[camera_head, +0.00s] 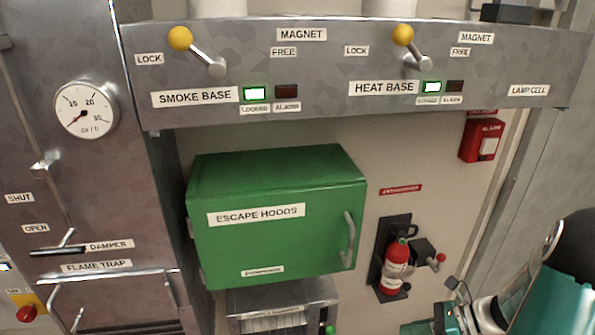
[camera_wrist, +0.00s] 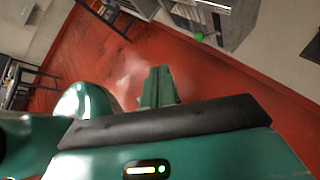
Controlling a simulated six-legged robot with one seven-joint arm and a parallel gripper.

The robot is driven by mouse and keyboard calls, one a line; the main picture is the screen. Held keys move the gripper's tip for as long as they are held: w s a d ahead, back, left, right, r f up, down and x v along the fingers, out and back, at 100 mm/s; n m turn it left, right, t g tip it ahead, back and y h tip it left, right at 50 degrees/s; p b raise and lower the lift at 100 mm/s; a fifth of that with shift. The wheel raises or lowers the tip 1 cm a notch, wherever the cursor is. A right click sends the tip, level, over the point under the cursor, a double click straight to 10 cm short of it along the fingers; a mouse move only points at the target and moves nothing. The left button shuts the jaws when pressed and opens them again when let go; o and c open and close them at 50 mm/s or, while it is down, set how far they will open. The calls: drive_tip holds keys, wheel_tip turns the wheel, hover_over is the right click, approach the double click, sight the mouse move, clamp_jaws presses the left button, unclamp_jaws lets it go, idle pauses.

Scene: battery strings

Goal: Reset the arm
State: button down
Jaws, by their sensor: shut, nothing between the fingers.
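My gripper (camera_wrist: 158,78) shows in the wrist view as narrow green fingers, close together with nothing between them. It is shut and points over the red floor, apart from any object. Green and black parts of my own body fill the lower part of that view. In the head view, teal, white and black parts of my arm show at the lower right corner, folded low. I cannot make out the fingertips there.
A green escape hoods box (camera_head: 277,240) hangs on the wall below a grey lever panel (camera_head: 320,75). A red extinguisher (camera_head: 395,268) and a red alarm box (camera_head: 482,140) are at the right. A grey cabinet (camera_head: 110,190) stands left. Red floor (camera_wrist: 110,65) is open.

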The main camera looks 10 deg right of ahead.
drive_tip(key=s+a+r+n+h, duration=0.3)
drive_tip(key=a+r+n+h, duration=0.2)
drive_tip(key=n, duration=0.8)
drive_tip(key=s+a+r+n+t+h, duration=0.1)
drive_tip(key=s+a+r+n+h, duration=0.3)
drive_tip(key=a+r+n, duration=0.8)
wheel_tip(320, 180, up, 3)
drive_tip(key=shift+r+n+h, duration=0.2)
drive_tip(key=shift+n+h, duration=0.8)
